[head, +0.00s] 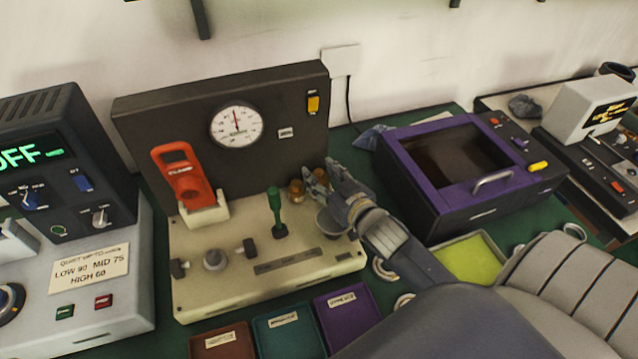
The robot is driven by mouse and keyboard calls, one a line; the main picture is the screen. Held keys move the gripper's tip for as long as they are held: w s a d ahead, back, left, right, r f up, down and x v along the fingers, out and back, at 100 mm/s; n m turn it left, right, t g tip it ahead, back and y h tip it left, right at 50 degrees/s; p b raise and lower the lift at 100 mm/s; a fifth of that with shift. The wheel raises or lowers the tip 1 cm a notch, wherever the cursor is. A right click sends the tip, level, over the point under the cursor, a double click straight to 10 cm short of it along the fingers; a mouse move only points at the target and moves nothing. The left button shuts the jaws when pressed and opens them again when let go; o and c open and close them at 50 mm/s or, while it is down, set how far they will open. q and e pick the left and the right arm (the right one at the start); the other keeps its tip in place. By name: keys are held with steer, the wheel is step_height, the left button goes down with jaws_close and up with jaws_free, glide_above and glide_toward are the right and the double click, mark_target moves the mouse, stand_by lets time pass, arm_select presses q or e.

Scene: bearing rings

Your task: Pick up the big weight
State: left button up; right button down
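Two small brass weights stand at the back right of the cream test stand, a left one (296,189) and a right one (320,175). They are partly covered, and I cannot tell for sure which is bigger. My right gripper (322,177) reaches in from the lower right, its fingertips at the right weight. The fingers are some way apart, with brass showing between or behind them. I cannot tell whether they touch or hold it. My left gripper is not in view.
The cream stand (270,283) carries a green-handled lever (277,212), a red clamp meter (184,178) and a dial gauge (236,125). A grey cup (332,221) is beside my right gripper. A purple-framed machine (400,165) stands right. Brown (220,342), teal (290,335) and purple (348,308) trays lie in front.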

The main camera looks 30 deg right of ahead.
steer(key=shift+r, duration=0.25)
steer(key=shift+w, duration=0.1)
